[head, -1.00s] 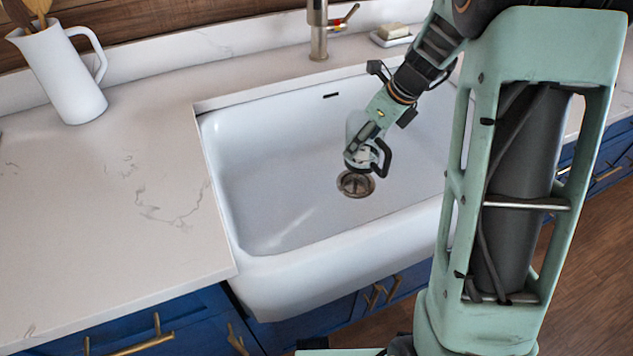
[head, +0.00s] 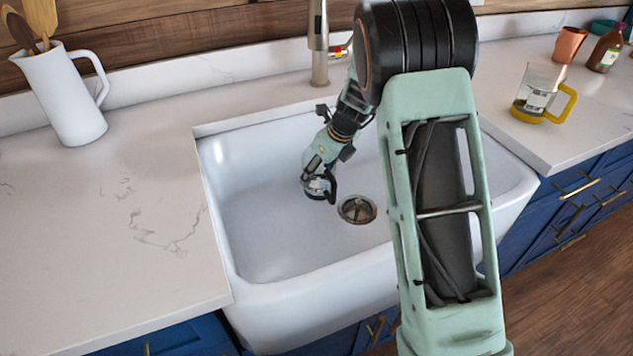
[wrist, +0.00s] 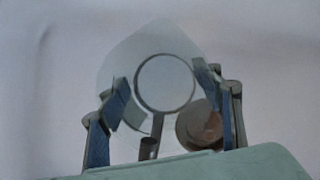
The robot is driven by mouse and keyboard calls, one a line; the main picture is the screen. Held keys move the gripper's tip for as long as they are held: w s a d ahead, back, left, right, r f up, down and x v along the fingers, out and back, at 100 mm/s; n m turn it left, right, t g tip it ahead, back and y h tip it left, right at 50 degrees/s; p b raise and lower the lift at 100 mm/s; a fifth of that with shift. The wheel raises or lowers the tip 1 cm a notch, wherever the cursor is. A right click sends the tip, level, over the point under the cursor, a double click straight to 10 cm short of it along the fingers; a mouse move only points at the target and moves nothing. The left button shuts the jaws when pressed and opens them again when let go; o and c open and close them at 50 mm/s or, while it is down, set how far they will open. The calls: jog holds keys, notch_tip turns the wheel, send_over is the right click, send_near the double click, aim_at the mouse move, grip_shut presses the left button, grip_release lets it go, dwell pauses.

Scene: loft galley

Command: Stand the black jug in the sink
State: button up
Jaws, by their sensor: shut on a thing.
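The black jug (head: 317,191) is clear-bodied with a black handle; it is inside the white sink (head: 265,225), left of the drain. My gripper (head: 313,172) is shut on it from above and hides part of it. In the wrist view the see-through jug (wrist: 150,45) shows between the two fingers of my gripper (wrist: 163,88), with a round rim or base facing the camera. I cannot tell whether the jug touches the sink floor.
The drain (head: 357,209) is just right of the jug. A faucet (head: 319,45) stands behind the sink. A white pitcher with utensils (head: 68,100) is on the left counter. A yellow-handled jug (head: 537,95), an orange cup (head: 569,44) and a brown bottle (head: 606,48) stand on the right.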

aim_at(316, 181)
jog(key=shift+s+d+b+x, duration=0.1)
jog(key=shift+s+b+x, duration=0.1)
jog(key=shift+x, duration=0.75)
jog(key=shift+s+d+b+x, duration=0.1)
jog(key=shift+b+x, duration=0.1)
jog(key=shift+x, duration=0.75)
jog(key=shift+f, duration=0.2)
jog(key=shift+f, duration=0.15)
jog(key=o, duration=1.2)
jog(key=p+v, duration=0.2)
jog(key=v, duration=1)
jog(key=shift+r, duration=0.2)
